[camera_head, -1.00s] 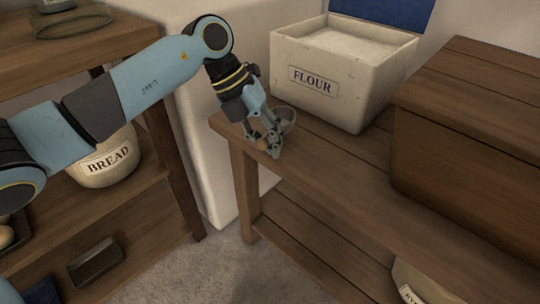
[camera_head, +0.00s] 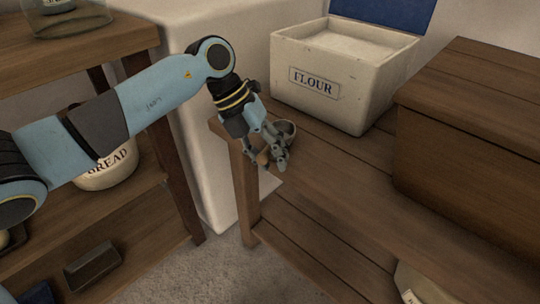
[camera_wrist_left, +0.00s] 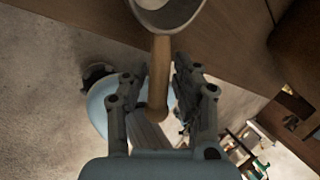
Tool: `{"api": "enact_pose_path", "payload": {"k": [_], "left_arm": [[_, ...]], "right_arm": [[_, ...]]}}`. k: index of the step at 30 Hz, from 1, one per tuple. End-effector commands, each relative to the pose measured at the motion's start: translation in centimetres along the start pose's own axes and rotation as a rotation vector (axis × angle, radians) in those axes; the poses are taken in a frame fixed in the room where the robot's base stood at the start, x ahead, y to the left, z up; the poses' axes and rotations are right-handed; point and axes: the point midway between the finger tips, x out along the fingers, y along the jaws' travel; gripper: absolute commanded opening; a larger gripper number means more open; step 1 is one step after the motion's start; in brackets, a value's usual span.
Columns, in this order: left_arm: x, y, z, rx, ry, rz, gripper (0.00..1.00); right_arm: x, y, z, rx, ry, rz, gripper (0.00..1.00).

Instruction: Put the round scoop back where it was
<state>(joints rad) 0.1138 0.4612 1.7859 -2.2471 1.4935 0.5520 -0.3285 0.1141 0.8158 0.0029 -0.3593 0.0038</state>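The round scoop has a grey bowl (camera_head: 289,127) and a wooden handle; it also shows in the left wrist view (camera_wrist_left: 160,70), where the bowl is cut off at the top. My left gripper (camera_head: 272,162) has its fingers on both sides of the handle, and the scoop moves with it. The scoop is at the left end of the wooden table (camera_head: 340,185), near its corner; I cannot tell whether it touches the top. The flour bin (camera_head: 330,105) stands behind it, to the right, open and filled with white flour. My right gripper is not in view.
A brown wooden box (camera_head: 470,150) stands on the table at the right. A shelf at the left holds a bread crock (camera_head: 108,172) and a dark tin (camera_head: 92,266). The tabletop between scoop and wooden box is clear.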

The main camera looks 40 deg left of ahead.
Motion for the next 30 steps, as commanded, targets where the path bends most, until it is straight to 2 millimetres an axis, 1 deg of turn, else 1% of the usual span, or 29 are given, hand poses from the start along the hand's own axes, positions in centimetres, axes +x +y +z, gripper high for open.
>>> {"api": "enact_pose_path", "payload": {"k": [2, 5, 8, 9, 15, 19, 21, 24, 30], "left_arm": [[-0.1, -0.1, 0.0, 0.0, 0.0, 0.0, 0.29], [-1.0, -0.2, 0.1, 0.002, -0.002, 0.002, 0.29], [-2.9, -0.2, 0.1, 0.003, -0.004, 0.003, 0.29], [-3.8, -0.3, 0.1, 0.004, -0.005, 0.004, 0.29], [-8.5, -0.3, 0.1, 0.003, -0.004, 0.004, 0.29], [-10.7, -0.2, 0.0, 0.002, -0.002, 0.004, 0.29], [-11.5, -0.2, 0.1, 0.001, -0.002, 0.002, 0.29], [-12.2, -0.2, 0.0, 0.001, -0.002, 0.001, 0.29], [-12.3, -0.2, 0.0, 0.0, 0.0, -0.001, 0.29]], "right_arm": [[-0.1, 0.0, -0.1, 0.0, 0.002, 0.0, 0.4], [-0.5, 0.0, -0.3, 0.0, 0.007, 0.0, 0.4], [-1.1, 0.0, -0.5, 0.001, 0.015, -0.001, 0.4], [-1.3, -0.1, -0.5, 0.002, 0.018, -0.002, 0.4], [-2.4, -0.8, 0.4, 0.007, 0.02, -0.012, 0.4], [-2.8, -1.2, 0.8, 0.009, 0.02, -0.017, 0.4], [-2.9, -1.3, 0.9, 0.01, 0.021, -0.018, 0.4], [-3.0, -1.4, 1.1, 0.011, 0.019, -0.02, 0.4], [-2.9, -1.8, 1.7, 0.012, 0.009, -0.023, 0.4]]}}
